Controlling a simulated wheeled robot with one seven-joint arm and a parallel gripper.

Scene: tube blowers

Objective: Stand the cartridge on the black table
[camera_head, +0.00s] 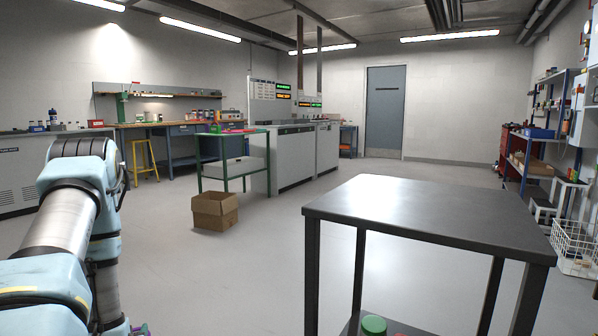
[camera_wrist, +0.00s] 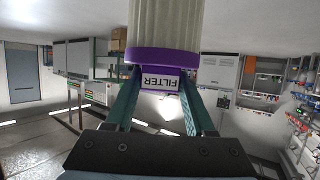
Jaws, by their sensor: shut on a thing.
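The cartridge (camera_wrist: 165,25) is a pale ribbed cylinder with a purple end band and a purple tab that reads FILTER upside down in the wrist view. My gripper (camera_wrist: 162,80) has its two teal fingers shut on the cartridge at the purple tab. The cartridge's far end is cut off by the top edge of the wrist view. In the head view my arm is at the left and the gripper is out of the frame, except for a bit of purple at the bottom edge. The black table (camera_head: 432,211) stands at the right with a bare top.
A green-lidded jar (camera_head: 374,325) is on the table's lower shelf. An open cardboard box (camera_head: 214,211) sits on the floor beyond, near a green-framed table (camera_head: 233,134). A white wire basket (camera_head: 576,247) is at the right. The floor between my arm and the table is clear.

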